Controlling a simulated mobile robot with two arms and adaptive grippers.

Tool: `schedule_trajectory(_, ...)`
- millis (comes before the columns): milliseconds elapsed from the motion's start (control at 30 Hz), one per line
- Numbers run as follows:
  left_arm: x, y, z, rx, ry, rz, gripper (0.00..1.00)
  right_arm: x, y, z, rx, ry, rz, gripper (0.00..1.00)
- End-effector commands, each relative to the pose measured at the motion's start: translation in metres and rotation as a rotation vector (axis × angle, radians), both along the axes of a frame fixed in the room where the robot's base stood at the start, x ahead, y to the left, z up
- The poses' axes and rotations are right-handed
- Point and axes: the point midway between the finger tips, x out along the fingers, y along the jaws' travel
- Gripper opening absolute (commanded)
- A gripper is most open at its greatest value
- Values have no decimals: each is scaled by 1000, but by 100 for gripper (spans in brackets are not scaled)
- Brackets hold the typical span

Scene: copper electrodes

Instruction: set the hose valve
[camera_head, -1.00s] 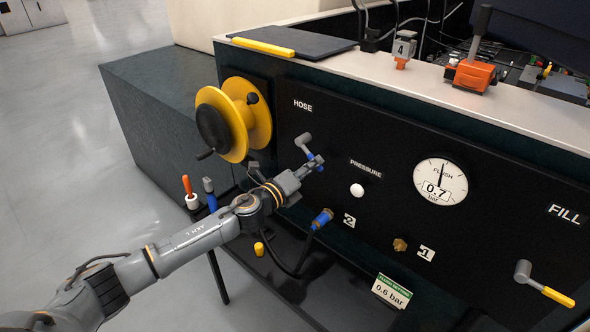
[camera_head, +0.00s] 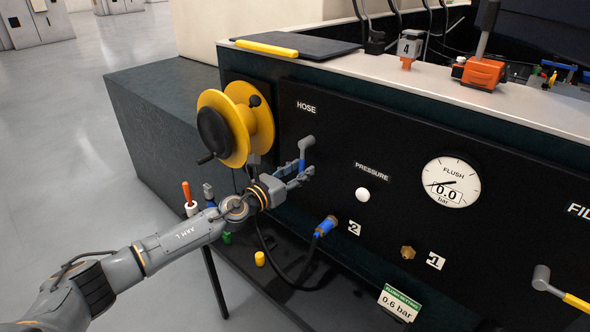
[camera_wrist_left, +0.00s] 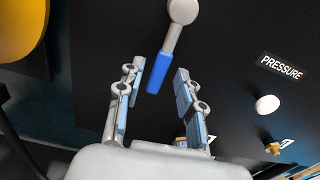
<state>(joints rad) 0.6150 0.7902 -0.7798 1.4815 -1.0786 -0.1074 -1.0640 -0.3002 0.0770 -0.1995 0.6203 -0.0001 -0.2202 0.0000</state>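The hose valve is a grey lever with a blue grip (camera_head: 302,165) below the HOSE label, pointing nearly straight down. In the left wrist view its grey hub (camera_wrist_left: 183,11) is at the top and the blue grip (camera_wrist_left: 158,72) hangs down, tilted slightly left. My left gripper (camera_head: 298,177) is at the lever's lower end. In the left wrist view, my left gripper (camera_wrist_left: 156,75) is open, one finger on each side of the blue grip with gaps to both. The pressure gauge (camera_head: 451,182) reads 0.0 bar. My right gripper is not in view.
A yellow hose reel (camera_head: 243,122) stands out from the panel, close above my left wrist. A white knob (camera_head: 362,194), a blue hose connector (camera_head: 326,226) and a brass port (camera_head: 407,252) lie to the right. The fill valve (camera_head: 560,290) is at far right. A card (camera_head: 399,301) reads 0.6 bar.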

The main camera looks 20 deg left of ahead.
Motion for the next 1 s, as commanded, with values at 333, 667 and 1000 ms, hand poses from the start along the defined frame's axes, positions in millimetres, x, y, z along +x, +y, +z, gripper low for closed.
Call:
schedule_trajectory(333,-28,10,-1,-1,3,1,37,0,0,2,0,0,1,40)
schedule_trajectory(667,-54,20,0,-2,1,1,37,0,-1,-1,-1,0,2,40)
schedule_trajectory(1000,-57,20,0,-3,0,0,37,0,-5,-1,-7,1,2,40)
